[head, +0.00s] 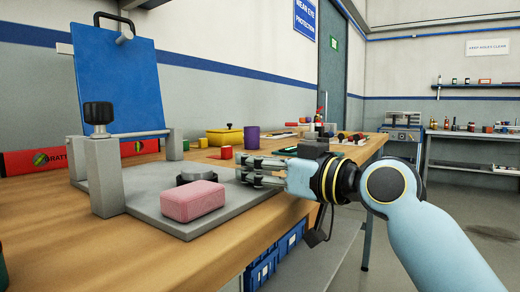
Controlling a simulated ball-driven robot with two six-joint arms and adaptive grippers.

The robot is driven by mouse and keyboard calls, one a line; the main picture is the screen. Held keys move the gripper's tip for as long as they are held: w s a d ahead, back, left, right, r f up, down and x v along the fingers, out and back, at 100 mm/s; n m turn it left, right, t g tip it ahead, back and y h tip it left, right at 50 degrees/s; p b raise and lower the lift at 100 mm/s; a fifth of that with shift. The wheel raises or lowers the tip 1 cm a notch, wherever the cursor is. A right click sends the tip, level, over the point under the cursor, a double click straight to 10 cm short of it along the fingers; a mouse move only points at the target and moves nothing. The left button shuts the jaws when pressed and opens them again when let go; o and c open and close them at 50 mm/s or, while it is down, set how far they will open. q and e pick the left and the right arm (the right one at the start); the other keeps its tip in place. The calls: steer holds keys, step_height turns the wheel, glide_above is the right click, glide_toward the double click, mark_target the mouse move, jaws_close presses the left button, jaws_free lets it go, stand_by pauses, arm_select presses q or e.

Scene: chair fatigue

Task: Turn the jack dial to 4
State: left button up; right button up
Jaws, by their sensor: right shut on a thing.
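My right gripper (250,172) reaches in from the right, low over the right edge of the grey base plate (155,211). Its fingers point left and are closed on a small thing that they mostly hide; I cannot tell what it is. A dark, low round piece (197,177) sits on the plate, left of the fingertips and apart from them. A black knob (98,112) tops a grey post at the plate's left. I cannot tell which of these is the jack dial, and no dial numbers are readable. My left gripper is not in view.
A pink block (192,201) lies on the plate in front of the round piece. A blue panel (117,82) stands tilted behind. A yellow container (224,137) and a purple cup (252,137) stand farther back on the wooden bench (190,264). Bare bench lies in front of the plate.

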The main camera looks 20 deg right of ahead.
steer(key=shift+r+m+t+h+p, duration=0.25)
steer(key=shift+m+t+h+p, duration=0.2)
steer(key=shift+h+p, duration=0.2)
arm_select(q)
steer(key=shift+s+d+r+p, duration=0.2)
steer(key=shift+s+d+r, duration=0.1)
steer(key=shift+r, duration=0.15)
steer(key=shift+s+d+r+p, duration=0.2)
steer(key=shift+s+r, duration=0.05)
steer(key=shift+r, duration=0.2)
arm_select(e)
steer(key=shift+f+m+h, duration=0.15)
steer(key=shift+m+h, duration=0.3)
steer(key=shift+h, duration=0.2)
steer(key=o, duration=1.2)
steer(key=v, duration=1.2)
steer(key=shift+f, duration=0.2)
